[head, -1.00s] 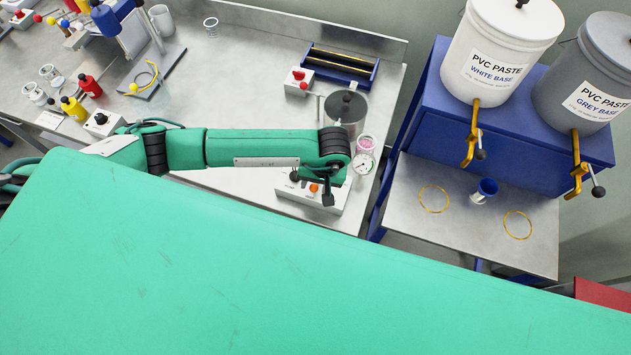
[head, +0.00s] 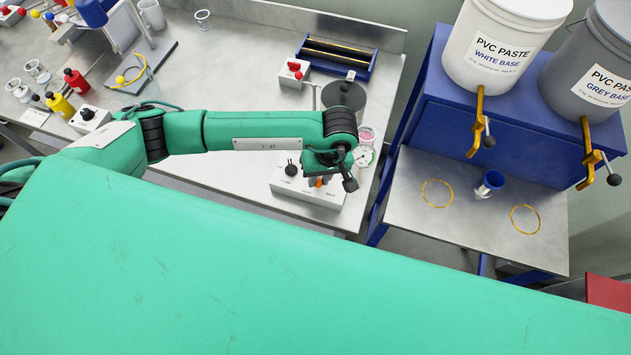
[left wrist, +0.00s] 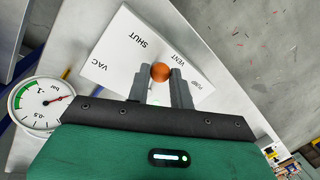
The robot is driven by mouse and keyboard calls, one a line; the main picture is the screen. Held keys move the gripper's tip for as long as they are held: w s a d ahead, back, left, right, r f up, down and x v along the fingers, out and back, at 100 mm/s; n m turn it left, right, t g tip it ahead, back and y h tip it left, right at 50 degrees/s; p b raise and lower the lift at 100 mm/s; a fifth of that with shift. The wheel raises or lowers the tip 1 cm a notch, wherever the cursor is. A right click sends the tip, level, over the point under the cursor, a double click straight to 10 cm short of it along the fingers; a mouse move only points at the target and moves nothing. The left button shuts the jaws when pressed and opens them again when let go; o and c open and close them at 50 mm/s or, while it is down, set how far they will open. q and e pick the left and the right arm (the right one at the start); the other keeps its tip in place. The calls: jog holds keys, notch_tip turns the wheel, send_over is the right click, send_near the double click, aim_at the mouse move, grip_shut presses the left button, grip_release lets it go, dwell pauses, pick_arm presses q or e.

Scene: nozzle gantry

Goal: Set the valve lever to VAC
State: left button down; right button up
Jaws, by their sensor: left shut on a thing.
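The valve box (head: 310,192) is a white block at the front edge of the metal bench, below the pressure gauge. In the left wrist view the box (left wrist: 122,48) carries the words VAC, SHUT and VENT, VAC being at the left. The valve lever's orange knob (left wrist: 160,72) shows between the fingertips of my left gripper (left wrist: 162,80), which is shut on it. In the head view the knob (head: 319,182) shows beside my gripper. The fingers hide the rest of the lever, so I cannot tell which word it points at. My right gripper is out of view.
The round gauge (left wrist: 41,102) stands close beside the box; its needle points right of centre. A grey lidded pot (head: 344,98) stands behind. A black knob (head: 292,170) is on the box's left part. A blue stand with paste buckets (head: 500,45) is to the right.

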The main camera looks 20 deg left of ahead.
pick_arm(q)
jog(key=w+d+n+b, duration=0.1)
jog(key=n+b, duration=0.2)
jog(key=b, duration=0.1)
jog(key=w+n+h+b, duration=0.1)
jog(key=n+b, duration=0.3)
jog(key=b, duration=0.1)
jog(key=w+d+n+g+b, duration=0.1)
jog(key=n+b, duration=0.3)
jog(key=shift+w+d+f+h, duration=0.2)
jog(key=shift+d+h, duration=0.1)
jog(key=shift+h, duration=0.1)
jog(key=shift+w+r+n+b, duration=0.1)
jog(key=shift+w+n+b, duration=0.2)
jog(key=shift+n+b, duration=0.7)
jog(key=shift+w+r+n+h+b, duration=0.15)
jog(key=shift+w+n+h+b, duration=0.15)
jog(key=shift+n+b, duration=0.25)
jog(key=c, duration=1.3)
grip_release()
jog(key=shift+o, duration=0.2)
